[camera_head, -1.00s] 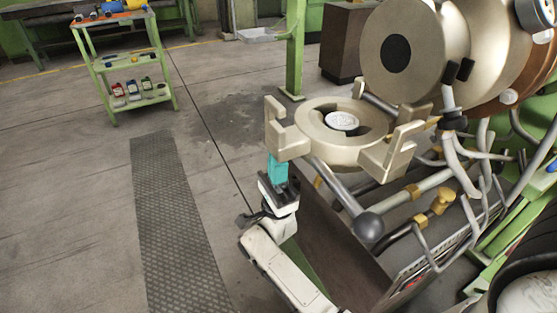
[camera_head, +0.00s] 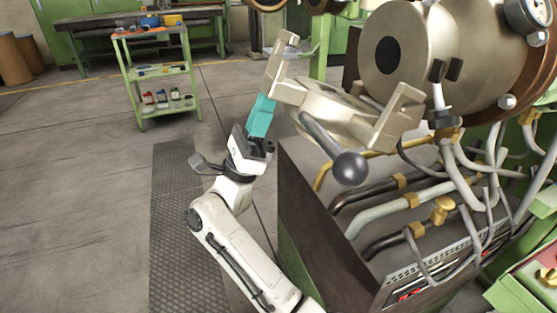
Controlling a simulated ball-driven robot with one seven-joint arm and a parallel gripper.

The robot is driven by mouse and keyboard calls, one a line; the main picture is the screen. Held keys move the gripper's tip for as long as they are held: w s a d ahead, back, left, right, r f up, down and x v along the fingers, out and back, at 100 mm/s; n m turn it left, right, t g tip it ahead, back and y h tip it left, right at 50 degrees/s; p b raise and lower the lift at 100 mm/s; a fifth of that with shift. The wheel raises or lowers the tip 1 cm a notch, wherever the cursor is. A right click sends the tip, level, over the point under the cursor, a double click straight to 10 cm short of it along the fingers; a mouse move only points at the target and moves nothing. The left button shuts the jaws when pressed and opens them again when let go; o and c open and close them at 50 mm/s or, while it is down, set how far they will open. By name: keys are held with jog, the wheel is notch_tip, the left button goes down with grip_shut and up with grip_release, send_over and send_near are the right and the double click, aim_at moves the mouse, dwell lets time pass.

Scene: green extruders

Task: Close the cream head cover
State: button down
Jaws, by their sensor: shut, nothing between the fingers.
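The cream head cover (camera_head: 350,116) is a thick disc with forked lugs and a grey rod ending in a dark ball (camera_head: 350,168). It is swung partly up, tilted, in front of the cream extruder head (camera_head: 400,50) with its dark round centre. A gap still shows between cover and head. My gripper (camera_head: 262,112), with teal fingers, is shut and empty at the cover's left side. Its fingertips are at the left lug, and seem to touch it. The cover's inner face is mostly hidden.
Grey pipes with brass fittings (camera_head: 443,208) crowd the machine at right. A dark machine base (camera_head: 320,220) stands beside my arm. A green cart (camera_head: 158,75) is at the back left. The floor at left is clear.

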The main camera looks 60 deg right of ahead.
jog(key=d+r+t+y, duration=0.1)
jog(key=r, duration=0.2)
jog(key=s+d+r+t+y+p, duration=0.1)
jog(key=r+y, duration=0.1)
jog(key=r, duration=0.2)
jog(key=s+d+r+t+y, duration=0.1)
jog(key=r+y, duration=0.1)
jog(key=r, duration=0.2)
jog(key=shift+s+d+r, duration=0.1)
jog(key=shift+s+d, duration=0.1)
jog(key=s+d+r+t+y+p, duration=0.4)
jog(key=s+d+r+y, duration=0.2)
jog(key=d, duration=0.4)
jog(key=shift+s+r+t+p, duration=0.35)
jog(key=shift+s+r, duration=0.1)
jog(key=shift+r, duration=0.95)
jog(key=shift+s+d, duration=0.1)
jog(key=shift+d, duration=0.1)
jog(key=v, duration=1.4)
jog(key=shift+w+b, duration=0.3)
jog(key=shift+a, duration=0.1)
